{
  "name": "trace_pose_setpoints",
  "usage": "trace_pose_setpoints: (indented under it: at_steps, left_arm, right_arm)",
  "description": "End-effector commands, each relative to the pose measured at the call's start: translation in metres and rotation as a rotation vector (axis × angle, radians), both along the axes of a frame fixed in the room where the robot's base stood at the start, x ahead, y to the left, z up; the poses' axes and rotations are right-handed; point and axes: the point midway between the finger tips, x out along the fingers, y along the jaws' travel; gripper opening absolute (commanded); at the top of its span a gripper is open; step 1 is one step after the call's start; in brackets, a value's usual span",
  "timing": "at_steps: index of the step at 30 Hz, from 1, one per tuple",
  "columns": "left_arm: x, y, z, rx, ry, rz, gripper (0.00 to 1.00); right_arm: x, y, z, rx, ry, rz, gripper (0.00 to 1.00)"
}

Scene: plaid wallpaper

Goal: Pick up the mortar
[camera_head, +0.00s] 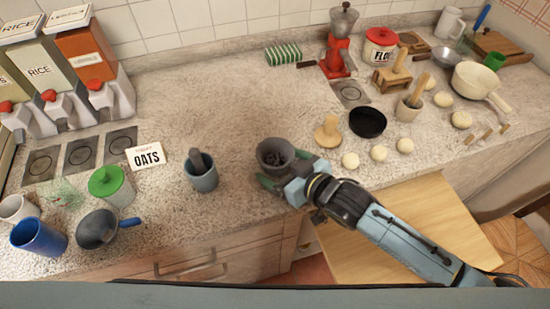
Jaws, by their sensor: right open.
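A grey mortar-like cup (274,153) with dark contents stands near the counter's front edge. My right gripper (286,171) is open at this cup, with its fingers at the cup's near side and right side. Whether they touch it I cannot tell. A second blue-grey mortar (203,180) with a grey pestle (196,161) in it stands to the left, apart from the gripper. A beige mortar (407,111) with a wooden pestle (419,90) stands farther back on the right. My left gripper is not in view.
The counter behind the cup is clear.

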Motion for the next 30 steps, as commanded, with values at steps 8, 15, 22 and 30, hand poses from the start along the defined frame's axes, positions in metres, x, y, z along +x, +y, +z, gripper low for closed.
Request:
trace_pose_setpoints:
  at_steps: [8,15,22,30]
  left_arm:
    - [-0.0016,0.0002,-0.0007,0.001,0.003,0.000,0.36]
    - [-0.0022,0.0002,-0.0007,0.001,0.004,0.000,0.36]
    - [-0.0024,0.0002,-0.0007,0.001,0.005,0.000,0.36]
    - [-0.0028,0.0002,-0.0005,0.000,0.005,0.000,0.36]
  right_arm:
    - [0.0027,0.0028,-0.0016,0.000,0.000,0.000,0.89]
    - [0.0025,0.0026,-0.0016,0.001,0.001,0.000,0.59]
    - [0.0025,0.0025,-0.0016,0.001,0.001,0.000,0.29]
    - [0.0032,0.0031,0.0020,0.005,-0.005,0.001,0.24]
